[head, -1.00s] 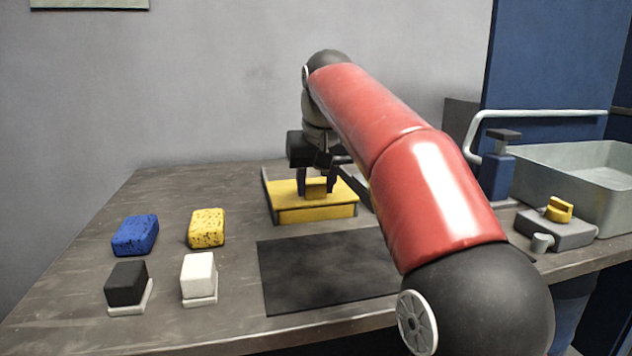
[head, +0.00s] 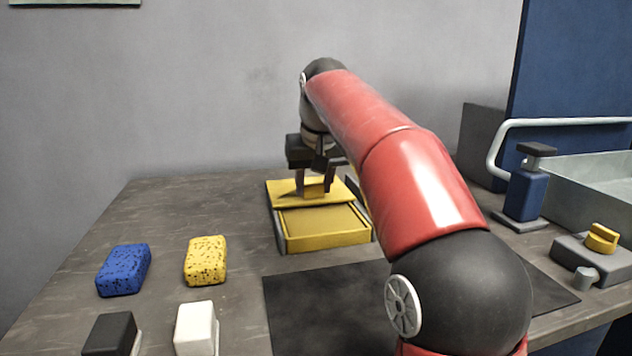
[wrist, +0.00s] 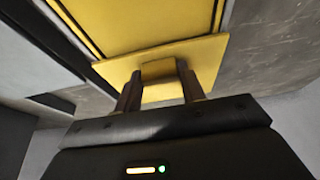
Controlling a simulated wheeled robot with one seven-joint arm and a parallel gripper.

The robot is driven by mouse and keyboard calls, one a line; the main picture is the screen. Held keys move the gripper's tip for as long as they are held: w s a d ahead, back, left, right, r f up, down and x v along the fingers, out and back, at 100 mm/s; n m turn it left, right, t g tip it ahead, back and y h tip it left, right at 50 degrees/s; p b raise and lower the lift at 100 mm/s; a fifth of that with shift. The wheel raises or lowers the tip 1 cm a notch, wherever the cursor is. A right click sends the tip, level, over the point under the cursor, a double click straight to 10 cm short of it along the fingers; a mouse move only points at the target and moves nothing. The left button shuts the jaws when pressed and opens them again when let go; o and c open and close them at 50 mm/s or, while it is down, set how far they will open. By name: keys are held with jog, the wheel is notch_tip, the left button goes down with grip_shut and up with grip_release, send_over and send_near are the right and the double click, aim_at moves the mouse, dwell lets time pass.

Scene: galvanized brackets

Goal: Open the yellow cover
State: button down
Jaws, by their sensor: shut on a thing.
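The yellow cover (head: 290,198) is a flat panel at the back of a shallow yellow box (head: 322,225) with grey side rails. It is slid toward the back, so the front part of the box shows a recessed yellow interior. My gripper (head: 315,192) is above the cover, shut on its raised yellow handle block. The wrist view shows the two dark fingers (wrist: 157,92) on either side of the handle (wrist: 158,70), with the cover (wrist: 200,62) around it. My fingers partly hide the handle in the head view.
A blue sponge (head: 123,270) and a yellow sponge (head: 206,261) lie left of the box. A black block (head: 108,335) and a white block (head: 195,328) stand in front of them. A dark mat (head: 325,305) lies before the box. A blue dispenser (head: 527,190) and grey basin (head: 592,185) are at right.

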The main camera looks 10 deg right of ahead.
jog(key=c, duration=0.8)
grip_release()
jog(key=shift+c, duration=0.2)
jog(key=shift+r, duration=0.1)
jog(key=v, duration=0.7)
jog(key=shift+s+r, duration=0.25)
jog(key=shift+r, duration=0.05)
